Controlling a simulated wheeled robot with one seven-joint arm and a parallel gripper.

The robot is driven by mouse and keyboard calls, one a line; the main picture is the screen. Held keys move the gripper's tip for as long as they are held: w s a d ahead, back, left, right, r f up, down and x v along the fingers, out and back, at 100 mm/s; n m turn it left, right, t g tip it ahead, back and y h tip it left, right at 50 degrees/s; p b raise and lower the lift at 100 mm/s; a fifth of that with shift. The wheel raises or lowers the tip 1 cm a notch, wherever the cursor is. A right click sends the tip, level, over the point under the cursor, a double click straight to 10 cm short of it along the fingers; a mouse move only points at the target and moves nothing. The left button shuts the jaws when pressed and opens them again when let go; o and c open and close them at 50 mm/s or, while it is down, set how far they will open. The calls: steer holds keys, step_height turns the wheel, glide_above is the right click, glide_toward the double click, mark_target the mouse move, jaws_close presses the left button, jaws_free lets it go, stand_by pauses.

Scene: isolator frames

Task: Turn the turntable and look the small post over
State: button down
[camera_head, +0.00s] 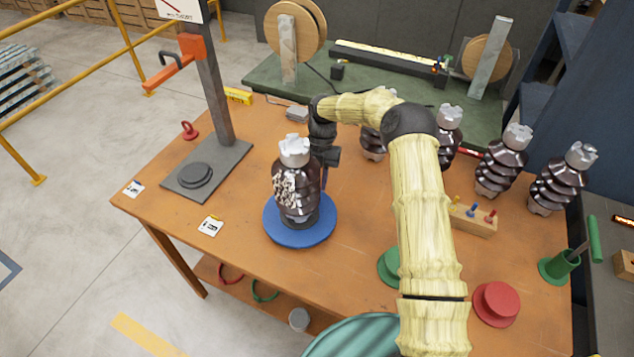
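The blue round turntable (318,232) sits on the orange-brown table toward its front. A dark brown ribbed post (309,185) with a grey metal cap stands upright on it. A white speckled patch shows on the post's left side. My gripper (325,172) is at the end of my pale yellow arm, just right of and behind the post's upper part. It points down. I cannot tell whether it touches the post, and its fingers are too small and dark to read.
Several similar brown posts (500,162) stand along the table's back right. A grey stand (221,165) with an orange clamp is at the left. A small wooden block with coloured pegs (474,219), a green disc (389,266) and a red disc (497,303) lie to the right.

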steer(key=shift+w+a+n+h, duration=0.35)
steer(key=shift+a+n, duration=0.3)
steer(key=shift+n, duration=0.25)
steer(key=shift+w+r, duration=0.1)
steer(key=shift+w, duration=0.05)
steer(key=c, duration=1.2)
jaws_free()
steer(key=shift+d, duration=0.25)
steer(key=shift+c, duration=0.2)
steer(key=shift+a, duration=0.4)
steer(key=shift+d+r+b, duration=0.2)
steer(key=shift+b, duration=0.1)
steer(key=b+v, duration=0.1)
steer(key=v, duration=1)
steer(key=shift+r, duration=0.15)
steer(key=shift+w+a, duration=0.1)
steer(key=shift+a, duration=0.05)
steer(key=shift+r, duration=0.1)
